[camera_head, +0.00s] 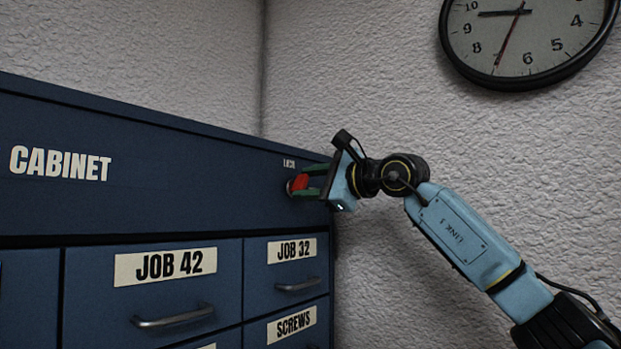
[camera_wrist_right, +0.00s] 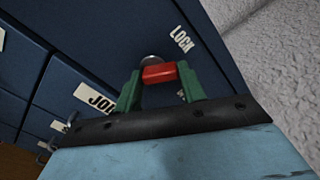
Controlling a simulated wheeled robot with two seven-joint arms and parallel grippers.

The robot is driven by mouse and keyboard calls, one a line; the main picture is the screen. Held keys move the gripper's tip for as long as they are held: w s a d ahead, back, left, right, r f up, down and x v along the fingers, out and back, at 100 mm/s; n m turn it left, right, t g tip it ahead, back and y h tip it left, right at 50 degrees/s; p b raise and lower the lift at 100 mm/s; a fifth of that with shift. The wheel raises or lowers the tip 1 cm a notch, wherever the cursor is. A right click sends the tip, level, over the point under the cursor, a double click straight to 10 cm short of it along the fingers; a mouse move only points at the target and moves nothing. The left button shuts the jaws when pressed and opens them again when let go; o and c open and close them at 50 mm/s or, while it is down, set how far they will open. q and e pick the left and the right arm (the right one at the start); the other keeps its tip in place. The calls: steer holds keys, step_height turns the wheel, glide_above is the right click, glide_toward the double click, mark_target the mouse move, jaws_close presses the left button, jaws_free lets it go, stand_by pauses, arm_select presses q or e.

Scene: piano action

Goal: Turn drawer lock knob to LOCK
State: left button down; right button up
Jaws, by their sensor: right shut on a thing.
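The red lock knob (camera_head: 299,183) sits on the upper right of the blue cabinet's front, below a small label. My right gripper (camera_head: 303,183) reaches it from the right, with its green fingers shut on the knob. In the right wrist view the red knob (camera_wrist_right: 158,74) lies between the two green fingertips, in front of a round metal base. The white LOCK label (camera_wrist_right: 181,39) shows beyond it. I cannot tell exactly which label the knob points to. My left gripper is not in view.
The blue cabinet (camera_head: 200,195) has drawers labelled JOB 42 (camera_head: 166,265), JOB 32 (camera_head: 292,250) and SCREWS (camera_head: 292,324), with metal handles. A textured wall stands behind and to the right, with a round clock (camera_head: 525,40). Free room lies right of the cabinet.

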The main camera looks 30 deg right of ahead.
steer(key=n+p, duration=0.1)
steer(key=n, duration=0.2)
steer(key=shift+a+r, duration=0.15)
steer(key=shift+s+a+n+p, duration=0.1)
steer(key=shift+n+p, duration=0.5)
steer(key=shift+n, duration=0.8)
steer(key=o, duration=1)
steer(key=shift+s, duration=0.1)
